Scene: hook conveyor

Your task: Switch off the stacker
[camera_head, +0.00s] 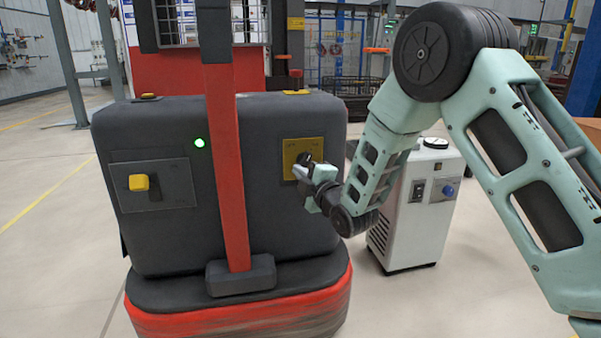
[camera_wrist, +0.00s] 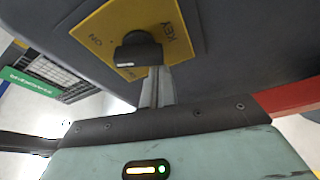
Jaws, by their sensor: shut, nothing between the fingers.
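The stacker (camera_head: 150,240) has a dark grey body on a red-rimmed base. A yellow key plate (camera_head: 290,148) is on its front right; in the wrist view the plate (camera_wrist: 102,40) shows the words KEY and ON. A black key knob (camera_wrist: 138,50) sits on the plate. A small green light (camera_head: 199,142) glows on the body. My gripper (camera_head: 299,171) is shut and empty, with its tips at the knob; the wrist view shows the closed fingers (camera_wrist: 157,78) right by the knob. I cannot tell whether they touch it.
A red post (camera_head: 226,165) stands in front of the stacker's middle. A yellow button (camera_head: 139,183) is on a grey panel (camera_head: 178,184) at left. A white wheeled cabinet (camera_head: 418,215) stands right of the stacker, behind my arm. The floor at left is clear.

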